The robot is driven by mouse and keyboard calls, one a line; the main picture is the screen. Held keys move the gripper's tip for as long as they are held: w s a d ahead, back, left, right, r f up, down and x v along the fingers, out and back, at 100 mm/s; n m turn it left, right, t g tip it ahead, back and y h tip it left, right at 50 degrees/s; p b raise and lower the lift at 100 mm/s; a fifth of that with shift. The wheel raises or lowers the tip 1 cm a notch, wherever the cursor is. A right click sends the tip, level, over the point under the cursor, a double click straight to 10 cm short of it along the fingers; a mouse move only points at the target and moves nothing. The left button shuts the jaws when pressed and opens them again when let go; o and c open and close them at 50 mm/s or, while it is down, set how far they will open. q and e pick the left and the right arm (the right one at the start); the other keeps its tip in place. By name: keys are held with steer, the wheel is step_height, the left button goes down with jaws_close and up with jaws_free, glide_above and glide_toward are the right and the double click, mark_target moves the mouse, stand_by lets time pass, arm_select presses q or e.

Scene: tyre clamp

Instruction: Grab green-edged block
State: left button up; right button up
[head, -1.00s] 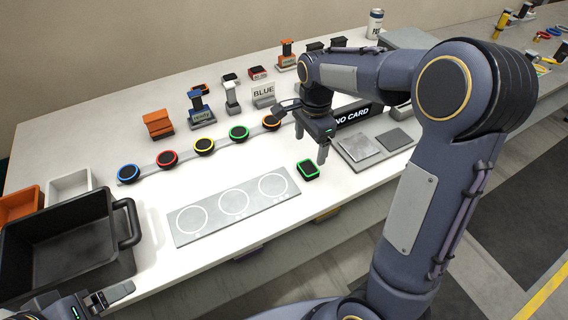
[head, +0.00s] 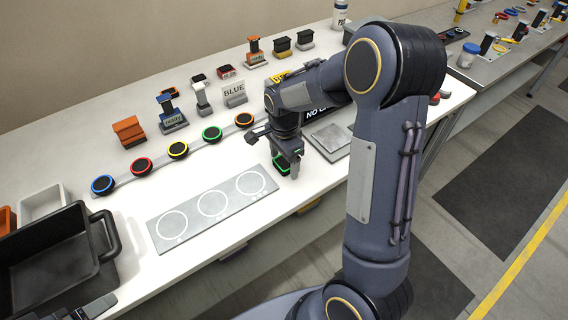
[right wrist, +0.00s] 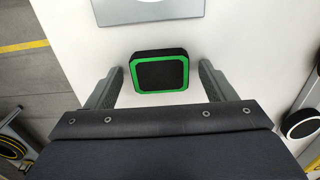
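The green-edged block (right wrist: 160,72) is a black rounded square with a bright green rim. It lies flat on the white table, and in the head view it shows partly behind my right gripper's fingers (head: 280,160). My right gripper (head: 287,168) is right over it. In the right wrist view my right gripper (right wrist: 161,78) is open, with one finger on each side of the block and a small gap at each side. My left gripper (head: 95,307) is at the lower left edge of the head view, partly cut off; its opening cannot be made out.
A grey plate with three white circles (head: 188,211) lies left of the block. A row of round coloured-rim pucks, including a green one (head: 212,134), lies behind. A black bin (head: 108,225) stands at left. A grey square pad (head: 332,138) is to the right.

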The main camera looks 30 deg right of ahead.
steer(key=c, duration=0.9)
steer(key=shift+r, duration=0.1)
